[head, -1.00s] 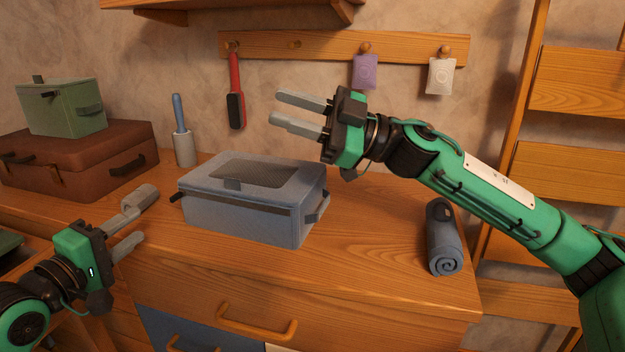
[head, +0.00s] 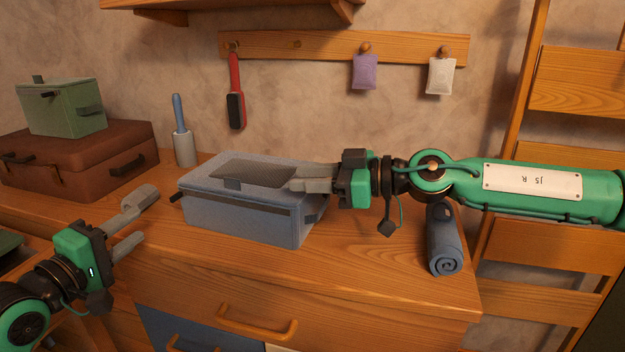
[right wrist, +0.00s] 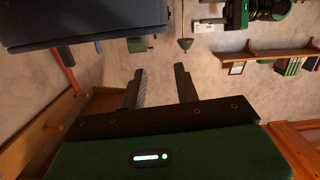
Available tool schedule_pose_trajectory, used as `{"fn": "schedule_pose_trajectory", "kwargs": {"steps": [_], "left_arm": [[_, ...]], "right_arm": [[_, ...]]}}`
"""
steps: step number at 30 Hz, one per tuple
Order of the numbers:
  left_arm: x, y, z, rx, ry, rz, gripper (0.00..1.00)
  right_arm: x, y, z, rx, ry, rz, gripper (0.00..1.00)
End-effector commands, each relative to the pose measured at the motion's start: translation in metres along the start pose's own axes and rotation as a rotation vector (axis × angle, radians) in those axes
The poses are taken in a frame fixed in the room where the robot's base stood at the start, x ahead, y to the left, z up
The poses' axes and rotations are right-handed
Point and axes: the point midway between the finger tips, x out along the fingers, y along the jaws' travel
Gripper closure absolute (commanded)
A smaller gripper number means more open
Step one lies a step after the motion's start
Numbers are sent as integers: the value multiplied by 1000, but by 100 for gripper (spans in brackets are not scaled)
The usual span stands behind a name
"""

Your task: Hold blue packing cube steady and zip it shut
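The blue packing cube (head: 240,215) stands on the wooden cabinet top with its mesh-panelled lid down. A dark band runs along its upper front edge, and a small dark tab (head: 177,196) sticks out at its left corner. My right gripper (head: 296,180) is level at the cube's right end, its fingers overlapping the lid's right part in the head view; contact cannot be told. In the right wrist view its fingers (right wrist: 160,80) are apart with nothing between them, and the cube (right wrist: 90,22) is at upper left. My left gripper (head: 146,216) is open and empty, left of the cube.
A rolled blue towel (head: 443,238) lies right of the cube. A lint roller (head: 183,140), a brown suitcase (head: 80,165) and a green cube (head: 65,110) stand behind left. A peg rail (head: 330,46) holds a red brush (head: 236,95) and sachets (head: 365,72). The front cabinet top is clear.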

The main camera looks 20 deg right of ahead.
Motion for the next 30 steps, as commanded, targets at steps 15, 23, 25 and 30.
{"fn": "schedule_pose_trajectory", "kwargs": {"steps": [15,23,25,30], "left_arm": [[0,0,0,0,0,0,64],[0,0,0,0,0,0,64],[0,0,0,0,0,0,64],[0,0,0,0,0,0,64]], "right_arm": [[23,5,9,94,-27,21,69],[64,6,10,92,-27,20,69],[75,6,10,91,-27,20,69],[101,7,11,92,-27,20,69]]}}
